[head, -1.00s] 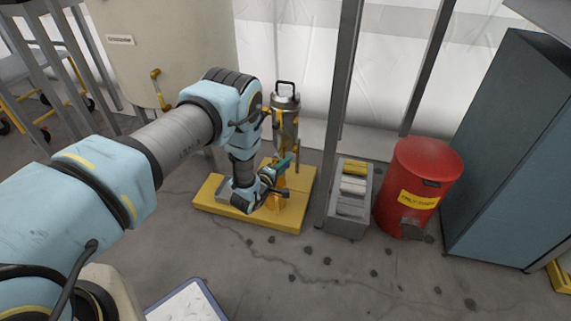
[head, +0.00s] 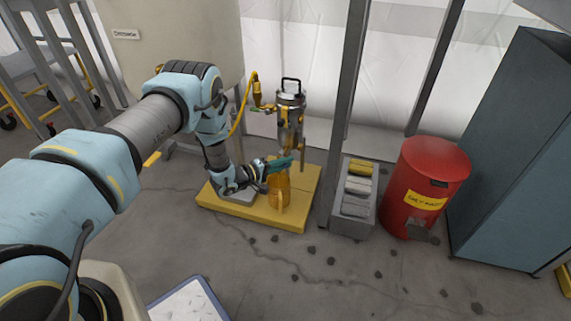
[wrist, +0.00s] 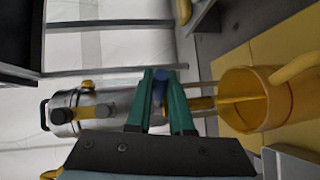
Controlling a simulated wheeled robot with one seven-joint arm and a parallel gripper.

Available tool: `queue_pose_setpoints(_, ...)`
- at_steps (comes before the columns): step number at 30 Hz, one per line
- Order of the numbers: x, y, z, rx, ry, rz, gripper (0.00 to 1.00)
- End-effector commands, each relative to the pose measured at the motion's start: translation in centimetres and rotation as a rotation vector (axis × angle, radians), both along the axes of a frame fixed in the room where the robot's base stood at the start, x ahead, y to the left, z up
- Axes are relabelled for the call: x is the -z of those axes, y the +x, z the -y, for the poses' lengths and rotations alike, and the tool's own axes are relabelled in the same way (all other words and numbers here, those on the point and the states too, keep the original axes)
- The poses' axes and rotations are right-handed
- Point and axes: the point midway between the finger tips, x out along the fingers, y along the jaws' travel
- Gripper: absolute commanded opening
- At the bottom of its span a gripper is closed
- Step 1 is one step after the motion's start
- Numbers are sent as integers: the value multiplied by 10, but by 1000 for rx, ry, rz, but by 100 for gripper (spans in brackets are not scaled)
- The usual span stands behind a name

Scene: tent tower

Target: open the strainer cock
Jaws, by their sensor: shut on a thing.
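The strainer (head: 290,112) is a shiny metal canister with a black top handle, upright over the yellow platform. In the wrist view it (wrist: 95,108) lies sideways at the left. My gripper (head: 288,162) has green fingers and reaches in from the left at the strainer's lower end. In the wrist view the fingers (wrist: 162,78) are closed around a small blue piece (wrist: 159,86), seemingly the cock's handle. The fingers hide most of the cock, so its turn position cannot be told. A yellow jug (head: 279,190) stands just below; it also shows in the wrist view (wrist: 243,100).
The yellow platform (head: 300,212) carries the jug. A yellow hose (head: 241,108) hangs left of the strainer. A metal post (head: 346,110), a grey bin (head: 348,223) and a red drum (head: 425,185) stand to the right. The floor in front is mostly clear.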

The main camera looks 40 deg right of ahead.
Motion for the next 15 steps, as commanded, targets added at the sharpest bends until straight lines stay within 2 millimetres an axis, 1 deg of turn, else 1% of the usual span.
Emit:
queue_pose_setpoints(2, -1, 1, 0, -3, -1, 1, 0)
queue_pose_setpoints(3, -1, 1, 0, -3, -1, 1, 23)
queue_pose_setpoints(10, 0, 1, 0, -3, -1, 0, 49)
queue_pose_setpoints(15, 0, 0, 0, -2, 0, 0, 50)
